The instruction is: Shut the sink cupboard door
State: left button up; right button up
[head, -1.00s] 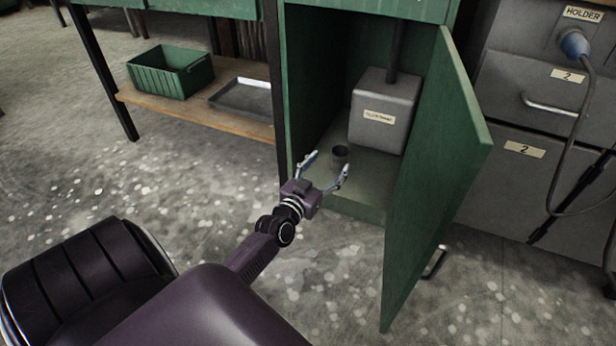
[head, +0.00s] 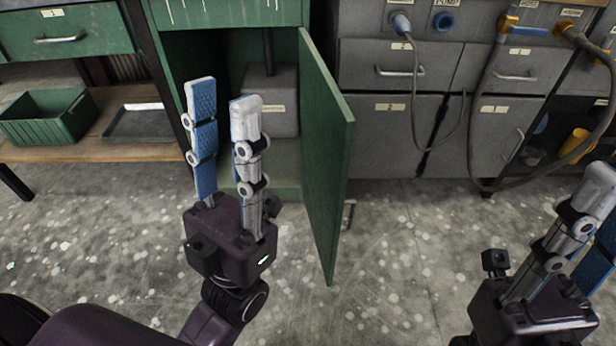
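The green sink cupboard door (head: 327,150) stands wide open, swung out to the right of the cupboard opening. Its metal handle (head: 348,214) shows low on its far side. The green cupboard (head: 230,14) holds a grey box on a pipe. My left gripper (head: 223,98) is raised in front of the opening, left of the door and apart from it in the picture. Its fingers are spread and empty, and they hide part of the interior. My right gripper (head: 598,205) is at the lower right, cut by the frame edge, with its fingers apart and nothing seen between them.
Grey drawer cabinets (head: 395,140) with hoses (head: 470,130) stand to the right of the door. At left, a wooden shelf (head: 82,148) bears a green bin (head: 45,120) and a metal tray (head: 140,122). The speckled floor before the door is clear.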

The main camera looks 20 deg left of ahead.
aim_at(329, 124)
jog(key=k+j+u, duration=0.1)
jog(key=k+u, duration=0.25)
jog(key=k, duration=0.15)
jog(key=k+j+u, duration=0.2)
jog(key=k+u, duration=0.15)
jog(key=k, duration=0.15)
jog(key=i+l+u, duration=0.45)
jog(key=l, duration=0.15)
jog(key=i+l+u, duration=0.2)
jog(key=l, duration=0.15)
jog(key=l+u, duration=0.25)
jog(key=i+l, duration=0.15)
jog(key=l, duration=0.25)
jog(key=i+l, duration=0.1)
jog(key=l, duration=0.35)
jog(key=i+l, duration=0.15)
jog(key=l, duration=0.25)
jog(key=i+l, duration=0.15)
jog(key=l, duration=0.25)
